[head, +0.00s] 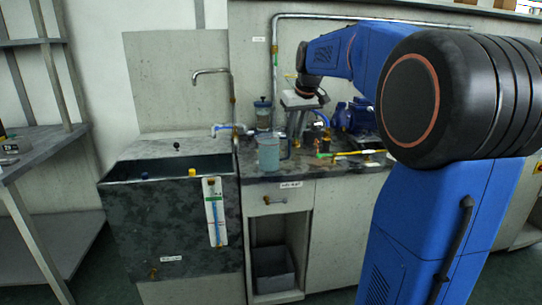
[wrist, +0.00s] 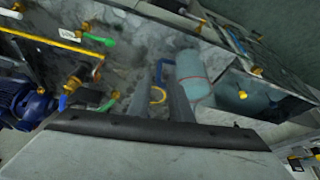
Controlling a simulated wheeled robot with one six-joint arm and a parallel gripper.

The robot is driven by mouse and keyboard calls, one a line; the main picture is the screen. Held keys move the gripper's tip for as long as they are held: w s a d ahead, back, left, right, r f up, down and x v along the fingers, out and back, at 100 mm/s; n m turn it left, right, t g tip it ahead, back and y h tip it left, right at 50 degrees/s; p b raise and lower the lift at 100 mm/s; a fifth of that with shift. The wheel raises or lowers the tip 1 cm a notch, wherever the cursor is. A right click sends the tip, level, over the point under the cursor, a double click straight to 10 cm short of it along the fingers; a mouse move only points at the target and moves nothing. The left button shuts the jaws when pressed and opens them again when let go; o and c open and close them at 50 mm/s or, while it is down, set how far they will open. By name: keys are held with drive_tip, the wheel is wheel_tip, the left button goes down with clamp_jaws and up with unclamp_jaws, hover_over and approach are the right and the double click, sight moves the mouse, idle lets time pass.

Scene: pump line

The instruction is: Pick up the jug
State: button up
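The jug (head: 268,154) is a translucent light-blue vessel standing upright on the dark counter just right of the sink, with its handle on the right side. In the wrist view the jug (wrist: 193,72) lies just beyond and right of the fingers, with its blue handle (wrist: 163,68) ahead of the fingertips. My gripper (head: 296,136) points down above the counter, right of the jug and close to its handle. In the wrist view my gripper (wrist: 160,85) has its two fingers apart with nothing held between them. Whether a finger touches the handle I cannot tell.
The sink (head: 170,168) with a tall tap (head: 212,71) is left of the jug. A lidded canister (head: 263,114) stands behind it. Yellow and green pipe fittings (head: 345,153) and a blue pump (head: 355,116) are to the right.

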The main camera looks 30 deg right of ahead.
sight(289, 151)
drive_tip(key=x, duration=1)
drive_tip(key=shift+w+f, duration=0.1)
drive_tip(key=shift+f, duration=0.05)
clamp_jaws()
idle(1.3)
